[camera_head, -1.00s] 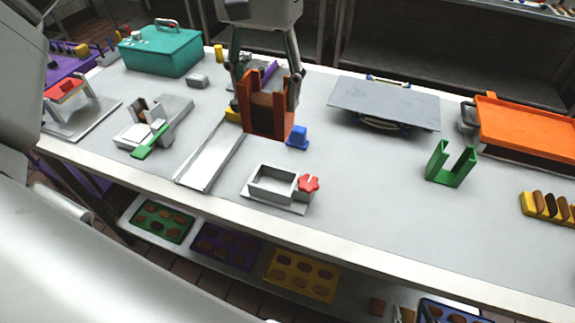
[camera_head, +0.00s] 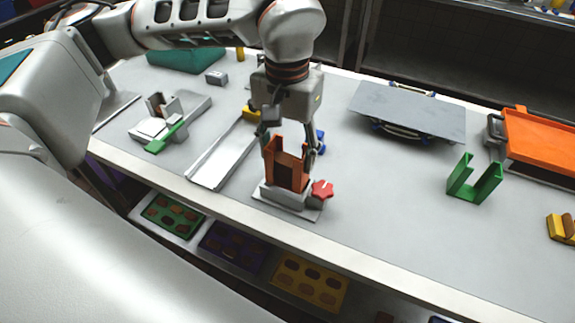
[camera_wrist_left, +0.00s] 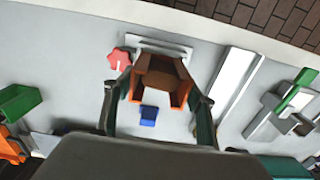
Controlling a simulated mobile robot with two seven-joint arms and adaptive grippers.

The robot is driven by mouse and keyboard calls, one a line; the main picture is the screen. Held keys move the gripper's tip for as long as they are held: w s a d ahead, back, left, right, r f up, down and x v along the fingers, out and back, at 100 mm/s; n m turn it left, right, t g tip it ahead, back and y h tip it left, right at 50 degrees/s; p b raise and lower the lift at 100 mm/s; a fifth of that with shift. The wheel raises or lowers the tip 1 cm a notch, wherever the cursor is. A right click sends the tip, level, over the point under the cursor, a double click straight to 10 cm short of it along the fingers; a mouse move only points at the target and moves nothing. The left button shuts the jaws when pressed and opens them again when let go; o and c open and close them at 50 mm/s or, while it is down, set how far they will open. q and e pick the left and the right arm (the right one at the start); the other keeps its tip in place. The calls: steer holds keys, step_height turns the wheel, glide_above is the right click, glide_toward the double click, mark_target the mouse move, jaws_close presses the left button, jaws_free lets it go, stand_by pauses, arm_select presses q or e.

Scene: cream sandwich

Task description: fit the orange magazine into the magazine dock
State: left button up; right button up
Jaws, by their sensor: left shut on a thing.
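The orange magazine (camera_head: 287,170), an upright open-topped holder with brown inside, is held between the fingers of my left gripper (camera_head: 288,154). It also shows in the left wrist view (camera_wrist_left: 160,78). My left gripper is shut on its sides, with the fingers pointing down. The magazine dock (camera_head: 290,208), a grey frame on a flat plate with a red star-shaped knob (camera_head: 321,189), is directly under the magazine. The magazine's lower end is at the dock's opening and hides it. I cannot tell how deep it sits. My right gripper is not in view.
A blue block (camera_head: 320,142) stands close behind the magazine. A metal chute (camera_head: 222,157) lies to the left. A grey plate on a stand (camera_head: 410,108) and a green U-shaped holder (camera_head: 474,183) are to the right. The table front right of the dock is clear.

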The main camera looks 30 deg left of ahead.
mark_target(287, 161)
arm_select(q)
steer(key=shift+f, duration=2)
steer(key=shift+f, duration=0.15)
steer(key=o, duration=1.2)
step_height(287, 161, up, 12)
steer(key=shift+r, duration=0.15)
